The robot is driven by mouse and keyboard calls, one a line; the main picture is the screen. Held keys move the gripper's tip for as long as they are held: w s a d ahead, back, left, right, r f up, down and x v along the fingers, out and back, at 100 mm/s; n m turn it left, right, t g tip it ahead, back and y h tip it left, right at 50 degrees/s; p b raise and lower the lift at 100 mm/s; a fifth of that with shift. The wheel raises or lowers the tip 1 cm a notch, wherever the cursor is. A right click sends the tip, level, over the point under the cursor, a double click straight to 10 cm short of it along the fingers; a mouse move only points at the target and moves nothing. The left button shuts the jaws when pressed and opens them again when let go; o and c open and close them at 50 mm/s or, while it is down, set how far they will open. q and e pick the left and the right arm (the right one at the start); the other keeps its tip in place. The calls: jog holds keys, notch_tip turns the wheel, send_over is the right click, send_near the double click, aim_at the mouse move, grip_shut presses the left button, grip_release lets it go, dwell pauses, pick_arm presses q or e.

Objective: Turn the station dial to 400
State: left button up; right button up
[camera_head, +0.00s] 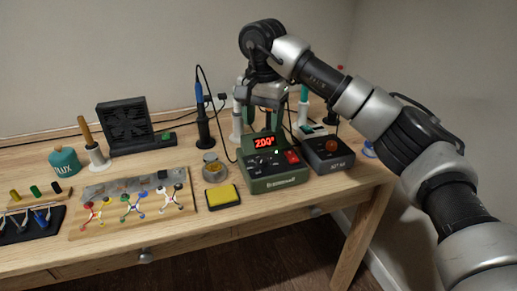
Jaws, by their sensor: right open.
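The green soldering station (275,180) stands on the wooden bench, right of the middle. Its red display (264,142) reads 200°. Dark controls and a red switch (292,156) show on its sloped front; which of the controls is the dial is too small to tell. My right gripper (261,112) points down just above and behind the display. It is open, with nothing seen between its fingers, and I cannot tell whether it touches the station. My left gripper is not in view.
A dark box with an orange knob (331,146) stands close to the station's right. A yellow sponge (221,195) and an iron in a black holder (203,127) stand to its left. A black fan unit (126,124) is farther left. Bare bench (255,212) lies in front.

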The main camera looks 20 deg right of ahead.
aim_at(262, 159)
jog(key=f+b, duration=0.1)
jog(key=f, duration=0.8)
jog(key=shift+s, duration=0.2)
jog(key=shift+f+b, duration=0.3)
jog(key=shift+f, duration=0.2)
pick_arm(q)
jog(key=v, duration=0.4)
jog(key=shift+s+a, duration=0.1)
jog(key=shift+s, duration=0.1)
pick_arm(e)
jog(key=c, duration=0.9)
